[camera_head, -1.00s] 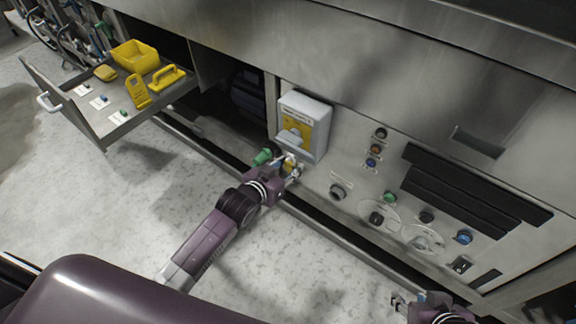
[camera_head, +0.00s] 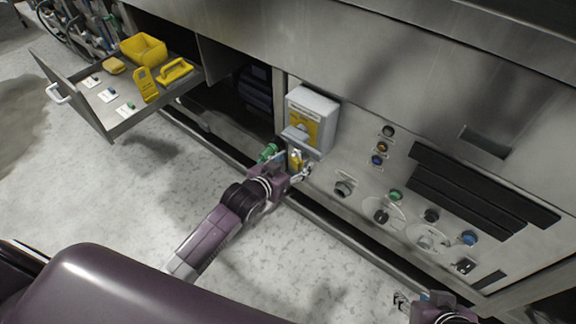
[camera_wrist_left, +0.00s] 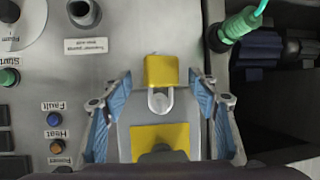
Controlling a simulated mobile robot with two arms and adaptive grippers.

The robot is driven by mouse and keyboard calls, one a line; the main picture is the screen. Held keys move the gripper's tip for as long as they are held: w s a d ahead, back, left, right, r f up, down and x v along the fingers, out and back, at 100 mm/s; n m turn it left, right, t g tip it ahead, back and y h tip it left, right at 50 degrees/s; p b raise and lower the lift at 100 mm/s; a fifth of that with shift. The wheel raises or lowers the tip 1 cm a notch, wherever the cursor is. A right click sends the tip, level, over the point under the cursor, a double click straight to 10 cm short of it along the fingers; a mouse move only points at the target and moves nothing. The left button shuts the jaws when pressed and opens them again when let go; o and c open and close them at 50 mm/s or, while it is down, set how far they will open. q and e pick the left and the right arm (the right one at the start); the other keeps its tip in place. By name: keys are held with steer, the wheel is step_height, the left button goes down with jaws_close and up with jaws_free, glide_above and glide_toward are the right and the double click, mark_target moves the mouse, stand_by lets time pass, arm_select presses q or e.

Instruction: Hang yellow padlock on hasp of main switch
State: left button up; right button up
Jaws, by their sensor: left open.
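The main switch (camera_head: 311,119) is a grey box with a yellow plate on the panel. The yellow padlock (camera_head: 296,158) is at its lower edge. In the left wrist view, which shows the panel upside down, the padlock (camera_wrist_left: 161,71) has its body away from the box and its grey shackle at the box edge. It appears to hang there; the hasp is too small to tell how the shackle passes it. My left gripper (camera_wrist_left: 162,90) is open, its blue-padded fingers on either side of the padlock with gaps. My right gripper (camera_head: 404,301) is low at the right, away from the switch.
An open drawer (camera_head: 118,128) at the left holds a yellow bin (camera_head: 144,50) and other yellow lockout pieces. A green connector (camera_head: 268,152) is just left of my left gripper. Knobs and buttons cover the panel to the right. The floor in front is clear.

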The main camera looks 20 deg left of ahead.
arm_select(q)
steer(key=v, duration=1.1)
steer(key=shift+s+r, duration=0.2)
steer(key=shift+s, duration=0.15)
steer(key=shift+a, duration=0.1)
